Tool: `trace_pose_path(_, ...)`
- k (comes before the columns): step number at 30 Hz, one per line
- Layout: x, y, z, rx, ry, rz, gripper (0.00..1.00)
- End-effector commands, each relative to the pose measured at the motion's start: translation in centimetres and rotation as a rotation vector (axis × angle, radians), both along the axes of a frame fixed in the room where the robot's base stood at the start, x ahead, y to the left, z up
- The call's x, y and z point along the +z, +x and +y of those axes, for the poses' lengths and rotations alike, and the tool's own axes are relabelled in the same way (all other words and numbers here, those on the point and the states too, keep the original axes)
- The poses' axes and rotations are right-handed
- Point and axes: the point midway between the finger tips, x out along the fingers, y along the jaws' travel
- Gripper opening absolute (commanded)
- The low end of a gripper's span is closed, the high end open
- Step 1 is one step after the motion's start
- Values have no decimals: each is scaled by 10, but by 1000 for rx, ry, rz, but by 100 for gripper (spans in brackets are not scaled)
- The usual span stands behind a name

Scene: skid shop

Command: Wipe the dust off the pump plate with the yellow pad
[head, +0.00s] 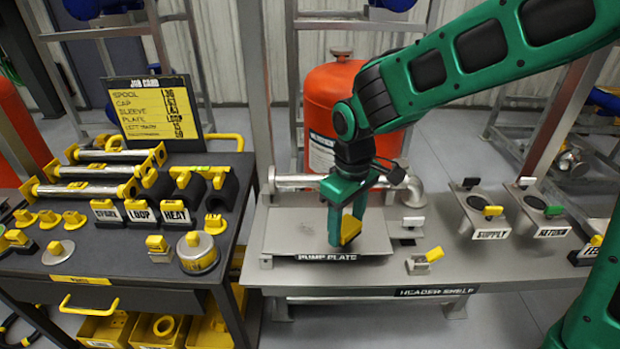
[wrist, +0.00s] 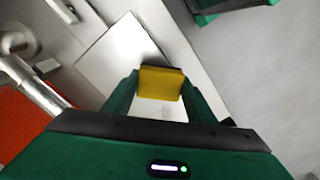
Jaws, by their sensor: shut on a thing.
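The yellow pad (head: 350,230) is held between the fingers of my gripper (head: 342,226), which is shut on it. In the wrist view the pad (wrist: 160,83) sits between the two green fingertips (wrist: 158,88). The pump plate (head: 290,232) is a flat grey plate on the header shelf, labelled at its front edge. My gripper is over the right part of the plate. I cannot tell whether the pad touches it. In the wrist view the plate (wrist: 115,55) looks pale, with faint grey specks (wrist: 165,112) near the pad; my gripper hides part of it.
A pipe with an elbow (head: 413,190) runs behind the plate. A small yellow-handled valve (head: 425,260) stands right of it on the shelf, with supply (head: 490,212) and return (head: 540,210) brackets farther right. A dark cart (head: 120,240) with parts stands left. A red tank (head: 335,100) is behind.

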Motion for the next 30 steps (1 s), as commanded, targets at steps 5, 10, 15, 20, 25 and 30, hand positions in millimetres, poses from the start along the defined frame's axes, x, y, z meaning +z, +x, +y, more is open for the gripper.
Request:
trace_pose_path(5, 16, 1, -1, -1, 1, 0, 27)
trace_pose_path(10, 31, 0, -1, -1, 1, 1, 27)
trace_pose_path(15, 44, 0, -1, 0, 0, 1, 27)
trace_pose_path(20, 51, 0, 0, 1, 0, 1, 27)
trace_pose_path(25, 52, -1, 1, 2, 0, 3, 27)
trace_pose_path(30, 52, -1, 1, 3, -1, 2, 27)
